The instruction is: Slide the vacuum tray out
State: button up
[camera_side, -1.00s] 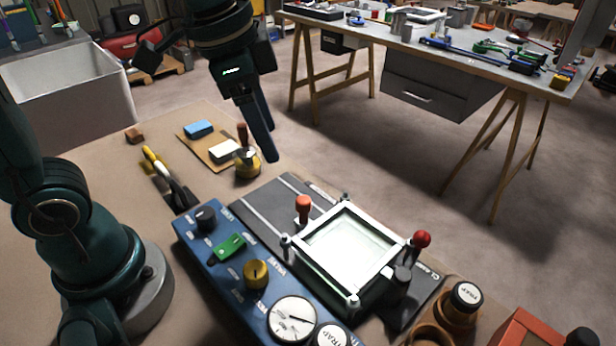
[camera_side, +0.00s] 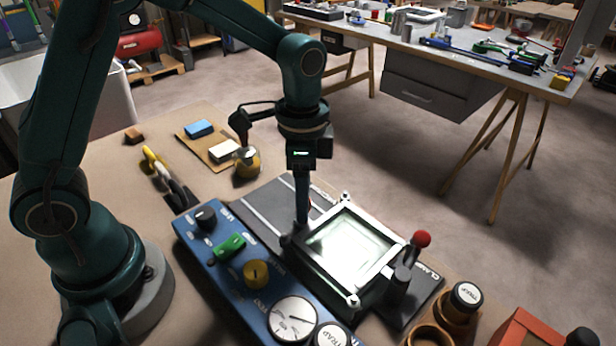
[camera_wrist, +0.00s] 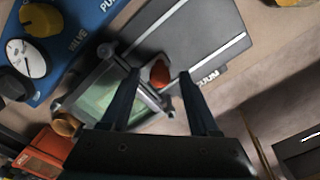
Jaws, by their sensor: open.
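The vacuum tray, a square frame (camera_side: 318,272) around a pale glass plate, sits on a dark board (camera_side: 268,205) in the side view. The tray (camera_wrist: 88,78) also shows in the wrist view, partly hidden by my gripper. My gripper (camera_side: 302,218) points down at the tray's far-left edge. In the wrist view its open fingers stand either side of the orange knob (camera_wrist: 158,72), with gaps visible. The knob is hidden behind my fingers in the side view. I cannot tell how deep the fingers reach around it.
A blue panel (camera_side: 215,262) with knobs and a gauge (camera_side: 293,318) lies along the tray's near-left side. A red-balled clamp lever (camera_side: 421,239) stands at its right. The board's white-lined end left of the tray is clear.

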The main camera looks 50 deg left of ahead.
jog(key=shift+f, duration=0.15)
grip_shut()
dwell(1.4)
